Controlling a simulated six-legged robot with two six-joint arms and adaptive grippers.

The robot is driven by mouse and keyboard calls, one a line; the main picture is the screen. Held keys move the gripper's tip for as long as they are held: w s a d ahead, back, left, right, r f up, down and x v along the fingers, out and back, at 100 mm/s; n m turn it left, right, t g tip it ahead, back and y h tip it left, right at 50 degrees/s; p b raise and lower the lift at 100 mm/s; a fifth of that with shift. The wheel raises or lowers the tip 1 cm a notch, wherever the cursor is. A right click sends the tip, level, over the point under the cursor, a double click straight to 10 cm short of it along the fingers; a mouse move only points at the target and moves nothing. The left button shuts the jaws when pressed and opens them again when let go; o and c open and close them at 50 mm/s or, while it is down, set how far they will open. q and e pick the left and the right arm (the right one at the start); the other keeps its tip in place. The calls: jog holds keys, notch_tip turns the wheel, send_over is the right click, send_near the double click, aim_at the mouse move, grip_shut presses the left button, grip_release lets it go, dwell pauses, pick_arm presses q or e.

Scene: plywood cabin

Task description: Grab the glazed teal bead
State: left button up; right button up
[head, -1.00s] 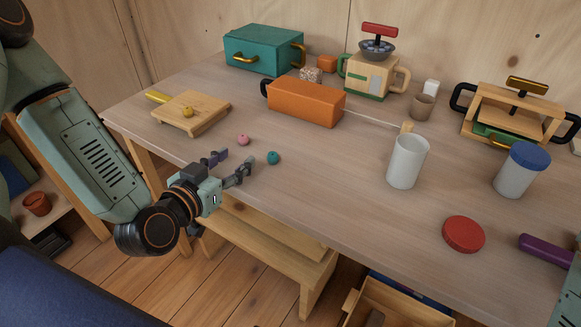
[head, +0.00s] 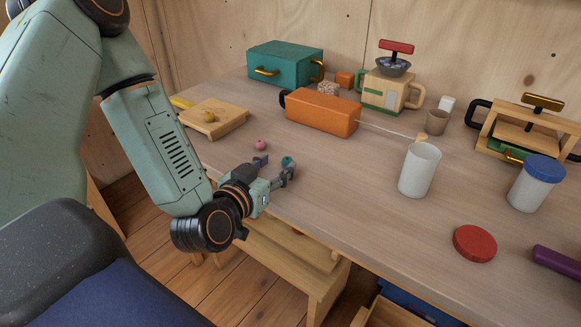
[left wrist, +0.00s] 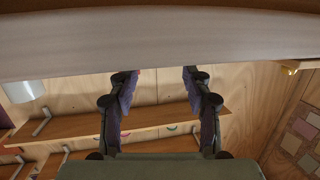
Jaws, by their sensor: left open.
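The glazed teal bead (head: 288,161) rests on the tabletop near its front edge in the head view. My left gripper (head: 275,166) is open at the table edge, with its right fingertip partly overlapping the bead in the picture. I cannot tell whether they touch. A pink bead (head: 260,145) lies just beyond the left fingertip. In the left wrist view the two fingers (left wrist: 160,82) stand apart with nothing seen between them, and the teal bead does not show. My right gripper is not in view.
A white cup (head: 419,172) and a red lid (head: 474,243) are to the right. The wooden tabletop (head: 350,190) is clear between bead and cup. A wooden bench (head: 300,262) stands below the edge.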

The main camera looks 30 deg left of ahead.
aim_at(285, 162)
pick_arm(q)
jog(key=x, duration=0.1)
jog(key=b+x, duration=0.1)
jog(key=x, duration=0.1)
jog(key=b+x, duration=0.1)
jog(key=shift+w+d+f, duration=0.2)
jog(key=shift+w+d, duration=0.1)
jog(key=shift+w, duration=0.35)
jog(key=shift+a, duration=0.1)
jog(key=c, duration=1)
